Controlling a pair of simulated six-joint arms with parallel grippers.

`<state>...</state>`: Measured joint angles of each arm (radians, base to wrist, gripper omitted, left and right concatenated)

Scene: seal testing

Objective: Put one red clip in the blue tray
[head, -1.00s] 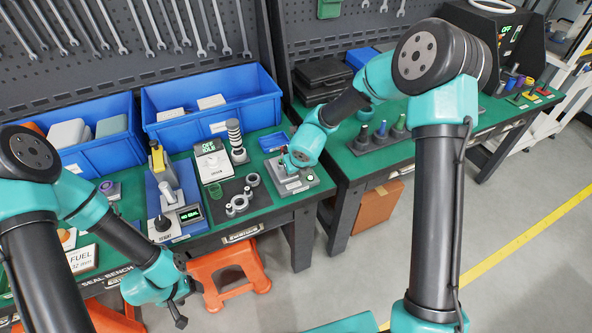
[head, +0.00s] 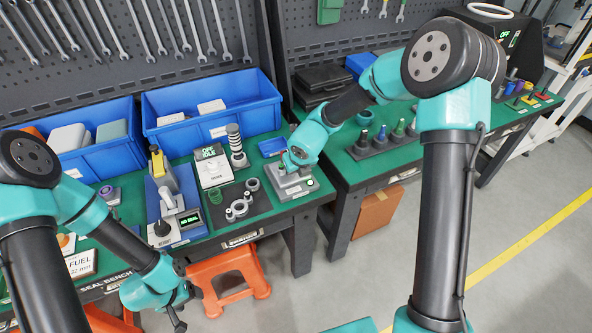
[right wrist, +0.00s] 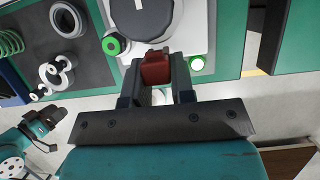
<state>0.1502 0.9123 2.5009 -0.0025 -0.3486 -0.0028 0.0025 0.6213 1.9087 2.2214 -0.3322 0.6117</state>
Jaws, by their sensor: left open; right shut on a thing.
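A red clip (right wrist: 155,68) shows in the right wrist view between the fingers of my right gripper (right wrist: 156,80), which is shut on it. The clip is at the front edge of a grey test unit (right wrist: 190,30); I cannot tell whether it still touches the unit. The small blue tray (head: 272,147) lies on the green bench just behind the gripper. My left gripper (head: 180,308) is open and empty, low in front of the bench.
A dark mat (head: 228,217) with grey rings and a green spring lies left of the unit. A white meter (head: 212,165) and a striped post (head: 236,145) stand behind it. Large blue bins (head: 213,128) line the back. An orange stool (head: 228,282) stands below.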

